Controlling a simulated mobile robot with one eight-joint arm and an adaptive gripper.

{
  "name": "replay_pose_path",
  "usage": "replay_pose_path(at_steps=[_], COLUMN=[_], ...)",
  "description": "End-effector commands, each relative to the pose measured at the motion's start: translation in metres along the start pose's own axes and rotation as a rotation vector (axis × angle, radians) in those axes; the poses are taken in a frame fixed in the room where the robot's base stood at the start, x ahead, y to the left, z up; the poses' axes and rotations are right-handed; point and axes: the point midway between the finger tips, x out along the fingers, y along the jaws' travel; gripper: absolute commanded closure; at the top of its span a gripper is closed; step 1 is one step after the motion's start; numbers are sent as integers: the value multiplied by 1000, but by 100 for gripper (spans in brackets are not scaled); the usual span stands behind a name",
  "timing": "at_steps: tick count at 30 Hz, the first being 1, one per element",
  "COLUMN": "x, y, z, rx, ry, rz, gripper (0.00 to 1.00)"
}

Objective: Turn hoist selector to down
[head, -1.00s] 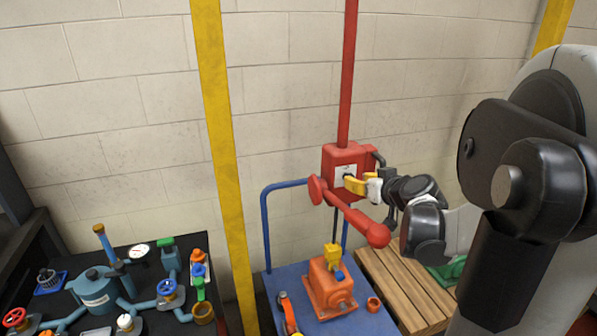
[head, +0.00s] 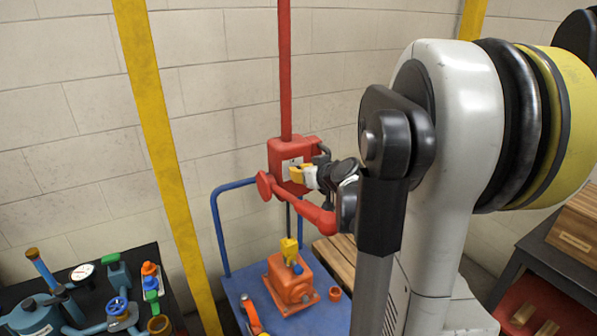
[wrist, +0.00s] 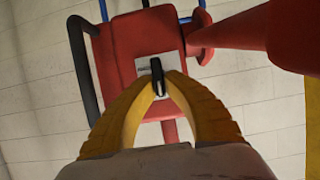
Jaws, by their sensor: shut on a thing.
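The hoist selector (wrist: 157,74) is a small black knob on a pale plate, on the front of a red box (head: 283,148). The red box also fills the upper middle of the wrist view (wrist: 125,55). My gripper's yellow fingers (wrist: 160,88) are closed on the knob, one on each side. In the wrist view the knob stands nearly upright, slightly tilted. In the head view my gripper (head: 296,173) is against the box front and mostly hides the knob. The lettering on the plate is too small to read.
A red bar with a round end (head: 305,211) runs in front of the box, close below my gripper. A red post (head: 284,70) rises above it. A blue cart (head: 238,287) with an orange motor (head: 290,285) stands below. A yellow post (head: 160,150) is left.

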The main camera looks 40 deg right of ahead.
Motion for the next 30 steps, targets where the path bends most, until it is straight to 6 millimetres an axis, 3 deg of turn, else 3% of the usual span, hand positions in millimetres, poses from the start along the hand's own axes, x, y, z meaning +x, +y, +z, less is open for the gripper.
replay_pose_path(at_steps=[11, 30], x=[0, 2], y=[2, 9], z=[0, 5], rx=[93, 619], ry=[0, 0], rz=[-38, -255], gripper=[100, 100])
